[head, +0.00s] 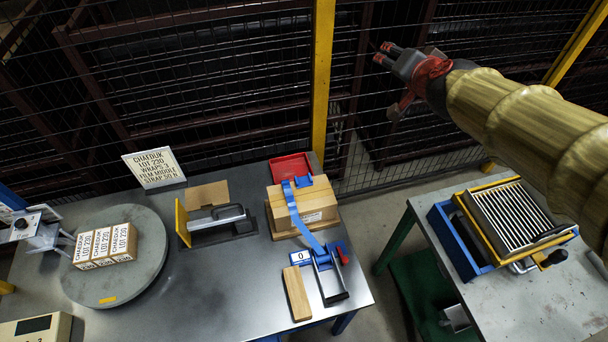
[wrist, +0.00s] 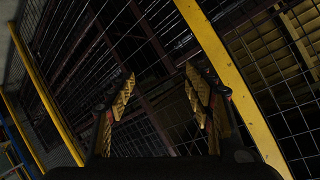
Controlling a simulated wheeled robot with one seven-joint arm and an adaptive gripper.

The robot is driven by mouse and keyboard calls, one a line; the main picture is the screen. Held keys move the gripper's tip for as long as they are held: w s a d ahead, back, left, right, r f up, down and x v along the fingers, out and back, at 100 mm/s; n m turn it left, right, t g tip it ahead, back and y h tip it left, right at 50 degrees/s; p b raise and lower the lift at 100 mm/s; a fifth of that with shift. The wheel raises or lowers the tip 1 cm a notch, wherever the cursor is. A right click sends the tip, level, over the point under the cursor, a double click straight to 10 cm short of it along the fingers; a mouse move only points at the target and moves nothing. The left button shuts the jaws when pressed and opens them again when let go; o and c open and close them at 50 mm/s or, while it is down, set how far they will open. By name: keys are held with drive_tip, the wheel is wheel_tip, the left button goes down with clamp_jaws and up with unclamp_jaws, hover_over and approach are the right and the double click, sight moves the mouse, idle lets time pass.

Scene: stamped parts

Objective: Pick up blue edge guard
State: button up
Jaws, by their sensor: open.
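A small blue piece (head: 303,181), which looks like the blue edge guard, shows at the back edge of the cardboard box (head: 318,203), by the front of a red tray (head: 290,167). I cannot tell whether it rests on the box or in the tray. A blue strap (head: 297,212) runs over the box beside it, down to a strapping tool (head: 326,262). My gripper (head: 388,80) is raised high, right of and well above the box, near the mesh fence. In the wrist view my gripper (wrist: 158,88) is open and empty, with only fence and dark racks beyond.
A yellow fence post (head: 322,80) stands behind the box. A wooden block (head: 297,293) lies at the table's front. On the left are a turntable (head: 135,278) with small labelled boxes and a sign (head: 154,169).

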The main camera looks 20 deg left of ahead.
drive_tip(key=w+a+f+m+t+h+p, duration=0.1)
drive_tip(key=w+a+m+t+p, duration=0.15)
drive_tip(key=w+a, duration=0.65)
drive_tip(key=w+a+f+m+h+p, duration=0.1)
drive_tip(key=w+a+f+m+h, duration=0.1)
drive_tip(key=a+f, duration=0.25)
drive_tip(key=m+g+h+p, duration=0.4)
drive_tip(key=g+h+p, duration=0.3)
drive_tip(key=h, duration=0.6)
approach(309, 178)
drive_tip(key=shift+s+d+f+t+p, duration=0.3)
drive_tip(key=shift+s+d+f+t, duration=0.25)
drive_tip(key=shift+t, duration=0.1)
drive_tip(key=shift+w+d+f, duration=0.1)
drive_tip(key=shift+d+f, duration=0.05)
drive_tip(key=shift+d, duration=0.1)
drive_tip(key=shift+w+d+f, duration=0.15)
drive_tip(key=shift+w+d, duration=0.1)
drive_tip(key=shift+d, duration=0.1)
drive_tip(key=shift+w+r+x, duration=0.15)
drive_tip(key=shift+x, duration=0.9)
drive_tip(key=shift+w+r+x, duration=0.1)
drive_tip(key=shift+x, duration=0.9)
drive_tip(key=shift+w+r+x, duration=0.15)
drive_tip(key=shift+x, duration=0.9)
drive_tip(key=shift+a, duration=0.1)
drive_tip(key=shift+c, duration=0.2)
